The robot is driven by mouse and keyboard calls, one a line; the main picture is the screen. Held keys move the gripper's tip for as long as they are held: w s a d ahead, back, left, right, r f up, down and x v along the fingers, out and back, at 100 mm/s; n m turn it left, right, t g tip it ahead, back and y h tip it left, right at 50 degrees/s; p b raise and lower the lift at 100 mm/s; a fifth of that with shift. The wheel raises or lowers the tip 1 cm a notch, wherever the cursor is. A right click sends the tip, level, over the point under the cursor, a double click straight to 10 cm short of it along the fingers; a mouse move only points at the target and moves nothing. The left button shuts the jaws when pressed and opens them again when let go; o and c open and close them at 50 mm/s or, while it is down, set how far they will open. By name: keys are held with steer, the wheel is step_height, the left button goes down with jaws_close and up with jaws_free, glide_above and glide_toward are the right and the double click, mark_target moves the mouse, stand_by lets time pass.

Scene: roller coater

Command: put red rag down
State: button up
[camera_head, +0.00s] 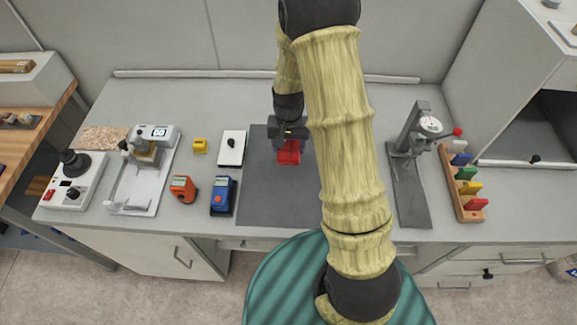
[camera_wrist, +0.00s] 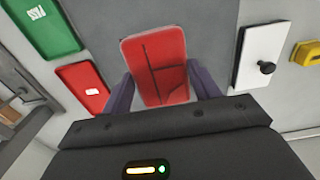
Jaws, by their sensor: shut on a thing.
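My gripper (camera_head: 289,137) points down over the dark grey mat (camera_head: 262,190) on the bench. It is shut on the red rag (camera_head: 288,155). In the wrist view the rag (camera_wrist: 155,60) is a flat red piece with dark crease lines, between the two purplish fingers of my gripper (camera_wrist: 162,85). The rag is over the back part of the mat; I cannot tell whether it touches it. A second red piece (camera_wrist: 82,88) and a green piece (camera_wrist: 40,25) with white labels lie beside it in the wrist view; my arm hides them in the head view.
A white plate with a black knob (camera_head: 231,150), a yellow block (camera_head: 199,146), an orange device (camera_head: 182,189) and a blue device (camera_head: 222,196) stand left of the mat. A dial gauge stand (camera_head: 411,190) and a wooden card rack (camera_head: 459,190) stand right. The mat's front left is clear.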

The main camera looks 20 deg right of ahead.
mark_target(289, 155)
steer(key=shift+f+p, duration=0.7)
steer(key=shift+f, duration=1.9)
steer(key=shift+f, duration=0.1)
steer(key=shift+f+p, duration=0.75)
steer(key=shift+f, duration=1.2)
steer(key=shift+s, duration=0.1)
steer(key=shift+f, duration=0.15)
steer(key=o, duration=1)
steer(key=shift+o, duration=0.3)
